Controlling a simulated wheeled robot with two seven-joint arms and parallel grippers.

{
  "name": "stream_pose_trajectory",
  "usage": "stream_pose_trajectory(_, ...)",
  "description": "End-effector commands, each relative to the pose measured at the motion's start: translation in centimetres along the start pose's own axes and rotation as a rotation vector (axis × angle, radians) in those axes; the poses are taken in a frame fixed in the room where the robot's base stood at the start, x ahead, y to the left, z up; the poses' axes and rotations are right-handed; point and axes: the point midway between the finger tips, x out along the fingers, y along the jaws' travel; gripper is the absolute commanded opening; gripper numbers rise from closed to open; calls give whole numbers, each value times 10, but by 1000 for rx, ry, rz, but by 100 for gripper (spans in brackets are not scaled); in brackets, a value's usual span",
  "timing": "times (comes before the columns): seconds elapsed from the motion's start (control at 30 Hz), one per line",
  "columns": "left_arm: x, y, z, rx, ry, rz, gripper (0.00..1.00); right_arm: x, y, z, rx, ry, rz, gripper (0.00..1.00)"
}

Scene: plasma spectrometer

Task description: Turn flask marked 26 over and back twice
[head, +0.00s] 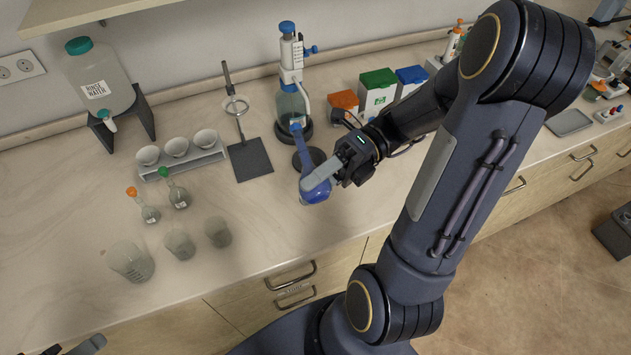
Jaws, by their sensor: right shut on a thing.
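My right gripper (320,177) is shut on a flask with blue liquid in its bulb (316,194) and a blue stopper (296,128). The flask is held stopper up, leaning slightly left in the picture, near the middle of the bench. The grey finger crosses in front of the flask and hides part of it. No number can be read on it. I cannot tell whether its base touches the bench. A small part of my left gripper (88,345) shows at the bottom left edge, far from the flask; its jaws are not clear.
Behind the flask stand a bottle-top dispenser (290,100) and a dark round base (309,157). A ring stand (250,160) is to the left. Orange- and green-stoppered flasks (150,213) (179,198) and beakers (131,262) stand farther left. The bench front is clear below the flask.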

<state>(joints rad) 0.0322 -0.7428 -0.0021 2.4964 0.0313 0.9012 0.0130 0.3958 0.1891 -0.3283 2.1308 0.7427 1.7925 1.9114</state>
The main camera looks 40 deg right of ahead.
Motion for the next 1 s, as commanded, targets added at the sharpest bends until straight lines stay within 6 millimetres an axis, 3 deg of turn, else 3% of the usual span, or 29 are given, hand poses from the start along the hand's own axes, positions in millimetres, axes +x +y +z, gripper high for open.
stream_pose_trajectory(0.17, 0, 0, 0, 0, 0, 0, 44, 0, 1, 0, -20, -1, -8, 19)
stream_pose_trajectory(0.43, 0, 0, 0, 0, 0, 0, 44, 0, 1, 0, -389, -1, -161, 19)
stream_pose_trajectory(0.77, 0, 0, 0, 0, 0, 0, 44, 0, 0, 0, -434, -1, -180, 19)
stream_pose_trajectory(1.0, 6, -3, 3, 0, 0, 0, 44, 0, -1, -1, -778, -2, -323, 19)
